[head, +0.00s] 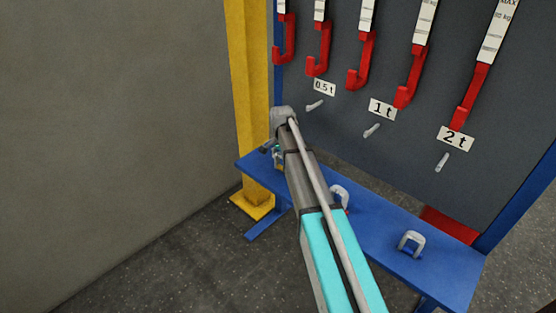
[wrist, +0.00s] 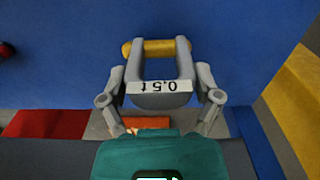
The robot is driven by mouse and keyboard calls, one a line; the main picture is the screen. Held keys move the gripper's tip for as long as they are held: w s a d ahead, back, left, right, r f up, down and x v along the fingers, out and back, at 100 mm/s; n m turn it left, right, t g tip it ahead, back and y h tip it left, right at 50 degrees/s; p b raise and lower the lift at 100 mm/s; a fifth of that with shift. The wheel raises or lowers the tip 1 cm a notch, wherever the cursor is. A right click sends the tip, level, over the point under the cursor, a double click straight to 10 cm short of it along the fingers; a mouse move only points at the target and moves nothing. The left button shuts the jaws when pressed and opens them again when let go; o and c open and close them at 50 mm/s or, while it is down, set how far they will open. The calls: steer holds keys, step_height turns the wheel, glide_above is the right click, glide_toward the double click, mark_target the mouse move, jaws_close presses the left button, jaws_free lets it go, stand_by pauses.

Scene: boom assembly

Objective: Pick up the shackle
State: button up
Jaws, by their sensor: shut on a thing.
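A grey shackle (wrist: 158,98) with a yellow pin and an upside-down "0.5 t" label is in the middle of the wrist view. My gripper (wrist: 161,78) is shut on it, with a grey finger on each side of the shackle. The blue surface of the bench (wrist: 60,75) lies behind them; I cannot tell whether the shackle touches it. In the head view my gripper (head: 277,156) is over the left end of the blue bench, and my arm largely hides the held shackle.
Two other grey shackles stand on the bench (head: 375,235): one (head: 341,194) beside my arm and one (head: 411,241) further right. Red hooks (head: 358,75) hang on the grey panel above small pegs and weight labels. A yellow post (head: 250,90) stands at the left.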

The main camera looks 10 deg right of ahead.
steer(key=s+d+r+p, duration=0.1)
steer(key=s+r+p, duration=0.8)
steer(key=s, duration=0.5)
steer(key=shift+r, duration=0.65)
steer(key=shift+d, duration=0.1)
step_height(320, 180, up, 17)
steer(key=p, duration=1.8)
steer(key=shift+r, duration=0.2)
steer(key=shift+w, duration=0.1)
